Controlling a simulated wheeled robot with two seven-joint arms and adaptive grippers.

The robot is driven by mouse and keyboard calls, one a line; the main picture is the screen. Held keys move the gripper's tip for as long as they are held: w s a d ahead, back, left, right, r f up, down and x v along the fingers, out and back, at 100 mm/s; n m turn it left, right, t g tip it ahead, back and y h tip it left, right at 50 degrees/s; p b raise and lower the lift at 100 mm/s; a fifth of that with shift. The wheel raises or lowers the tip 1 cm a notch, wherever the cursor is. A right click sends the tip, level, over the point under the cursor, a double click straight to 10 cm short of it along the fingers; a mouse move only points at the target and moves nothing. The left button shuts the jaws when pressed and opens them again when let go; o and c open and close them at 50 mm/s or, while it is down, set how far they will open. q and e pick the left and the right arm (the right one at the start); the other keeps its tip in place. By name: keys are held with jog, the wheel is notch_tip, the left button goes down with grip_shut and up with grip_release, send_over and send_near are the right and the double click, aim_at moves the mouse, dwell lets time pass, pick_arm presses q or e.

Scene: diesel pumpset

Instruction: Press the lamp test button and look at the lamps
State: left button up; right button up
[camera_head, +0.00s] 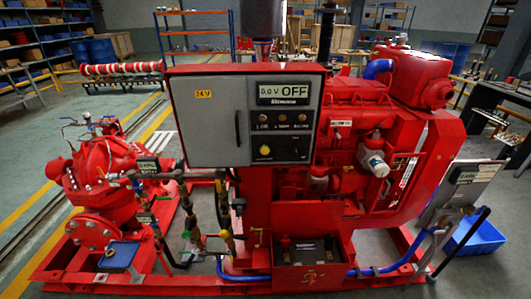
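A red control box with a grey front panel (205,125) stands in the middle of the pumpset, facing me. At its upper right a display (283,93) reads "0.0 V OFF". Below it is a row of three small round lamps or buttons, the left one (263,117), the middle one (282,117) and the right one (303,117); none looks brightly lit. A yellow round control (265,151) sits lower on the dark plate. The labels are too small to read, so I cannot tell which is the lamp test button. Neither of my grippers is in view.
A red pump (100,180) stands left of the box and a red engine (365,130) right of it. A tilted panel on a stand (470,185) and a blue bin (485,238) are at the right. The space directly before the panel looks clear.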

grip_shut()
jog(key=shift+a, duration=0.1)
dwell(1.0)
